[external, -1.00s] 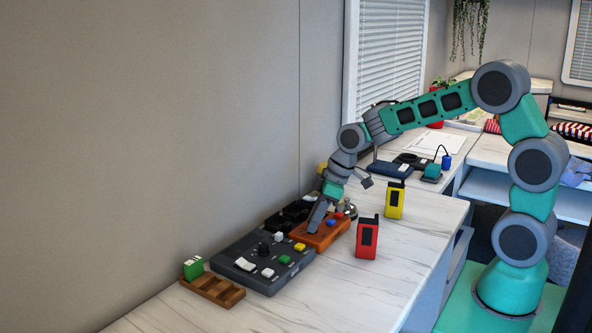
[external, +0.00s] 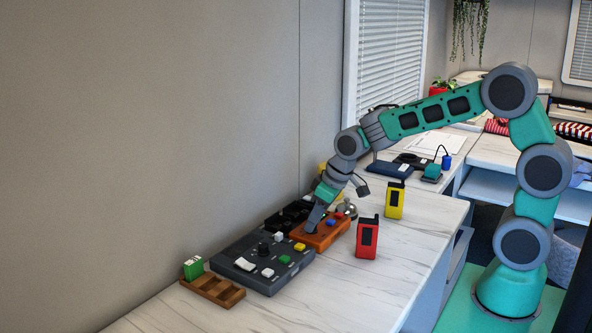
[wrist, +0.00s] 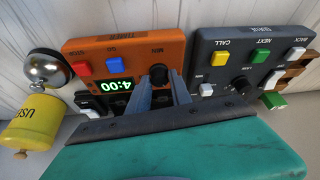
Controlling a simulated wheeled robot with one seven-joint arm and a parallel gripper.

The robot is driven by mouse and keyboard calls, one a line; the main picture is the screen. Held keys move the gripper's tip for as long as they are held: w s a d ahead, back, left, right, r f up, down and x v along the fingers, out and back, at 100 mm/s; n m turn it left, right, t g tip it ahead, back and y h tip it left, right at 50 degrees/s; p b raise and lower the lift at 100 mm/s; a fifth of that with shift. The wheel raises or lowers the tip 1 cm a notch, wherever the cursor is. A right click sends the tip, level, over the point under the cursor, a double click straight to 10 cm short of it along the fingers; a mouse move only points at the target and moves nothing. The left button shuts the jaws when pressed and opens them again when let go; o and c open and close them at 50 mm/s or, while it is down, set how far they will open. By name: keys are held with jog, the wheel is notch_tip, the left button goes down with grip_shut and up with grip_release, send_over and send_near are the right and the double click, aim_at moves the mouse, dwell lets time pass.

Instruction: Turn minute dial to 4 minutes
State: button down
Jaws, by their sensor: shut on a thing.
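The orange timer box (external: 330,236) lies on the counter. My gripper (external: 312,231) reaches down onto the timer. In the wrist view my gripper (wrist: 160,78) has one finger on each side of the dial and is shut on it. The dial is hidden in the external view.
A dark grey control panel (external: 240,249) sits beside the timer. A wooden tray (external: 211,289) lies beyond it. A silver bell (wrist: 47,68) and a yellow cylinder (wrist: 32,122) are close by. Red (external: 367,240) and yellow (external: 394,201) radios stand on the counter.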

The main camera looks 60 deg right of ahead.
jog(key=c, duration=1.2)
grip_release()
jog(key=v, duration=0.8)
jog(key=shift+m+g+h, duration=0.4)
jog(key=shift+m+g, duration=0.2)
jog(key=shift+m, duration=0.3)
jog(key=s+r+p, duration=0.2)
jog(key=s, duration=0.4)
jog(key=s+r+p, duration=0.2)
jog(key=s+p, duration=0.1)
jog(key=s, duration=0.3)
jog(key=s+r+p, duration=0.2)
jog(key=s+p, duration=0.1)
jog(key=s, duration=0.3)
jog(key=shift+s, duration=0.4)
